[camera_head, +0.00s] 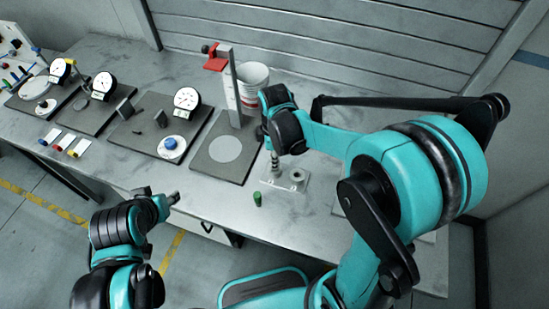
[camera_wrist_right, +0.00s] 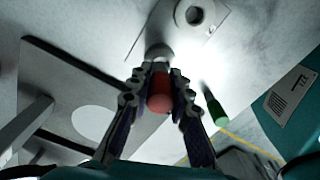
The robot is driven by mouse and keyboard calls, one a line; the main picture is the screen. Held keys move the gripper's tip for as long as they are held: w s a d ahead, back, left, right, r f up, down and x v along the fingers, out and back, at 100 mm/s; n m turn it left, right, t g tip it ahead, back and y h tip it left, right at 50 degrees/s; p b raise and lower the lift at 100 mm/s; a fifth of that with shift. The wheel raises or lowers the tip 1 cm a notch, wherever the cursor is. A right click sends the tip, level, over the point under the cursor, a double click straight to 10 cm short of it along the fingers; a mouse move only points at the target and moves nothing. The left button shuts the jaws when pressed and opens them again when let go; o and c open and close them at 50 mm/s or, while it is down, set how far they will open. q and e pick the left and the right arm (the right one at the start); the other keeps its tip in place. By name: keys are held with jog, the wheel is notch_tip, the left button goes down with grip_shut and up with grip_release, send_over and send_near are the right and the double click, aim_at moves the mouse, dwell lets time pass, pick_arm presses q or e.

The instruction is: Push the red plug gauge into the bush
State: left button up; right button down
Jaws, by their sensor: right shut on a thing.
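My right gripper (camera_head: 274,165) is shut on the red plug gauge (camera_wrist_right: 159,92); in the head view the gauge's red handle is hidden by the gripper. In the right wrist view the gripper's fingertips (camera_wrist_right: 160,78) are on both sides of the handle. A pale round metal part (camera_wrist_right: 159,51) shows just beyond the fingertips; I cannot tell whether it is a bush or the gauge's end. The light plate (camera_head: 276,190) carries a round bush (camera_head: 297,175), also seen in the wrist view (camera_wrist_right: 195,15), with an open hole. My left gripper (camera_head: 174,198) is away at the table's front; its jaws are unclear.
Left of the plate is a dark base (camera_head: 224,171) with a tall post (camera_head: 231,90). A white bucket (camera_head: 254,76) and several dial gauges (camera_head: 187,98) stand farther back and left.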

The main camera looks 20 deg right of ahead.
jog(key=shift+f+b, duration=1)
jog(key=shift+f, duration=0.25)
jog(key=c, duration=1.3)
grip_release()
jog(key=shift+r, duration=0.1)
jog(key=shift+r, duration=0.1)
notch_tip(320, 180, up, 12)
jog(key=shift+f, duration=0.1)
jog(key=s+d+f+m+t+b, duration=0.1)
jog(key=s+m+t, duration=0.1)
jog(key=m, duration=0.3)
jog(key=s+d+f+m+t, duration=0.2)
jog(key=s+m, duration=0.3)
jog(key=s+d+f+m+t+b, duration=0.1)
jog(key=s+m+t, duration=0.2)
jog(key=m, duration=0.2)
jog(key=shift+s+d+f+b, duration=0.15)
jog(key=shift+d+f+b, duration=0.15)
jog(key=shift+d, duration=0.05)
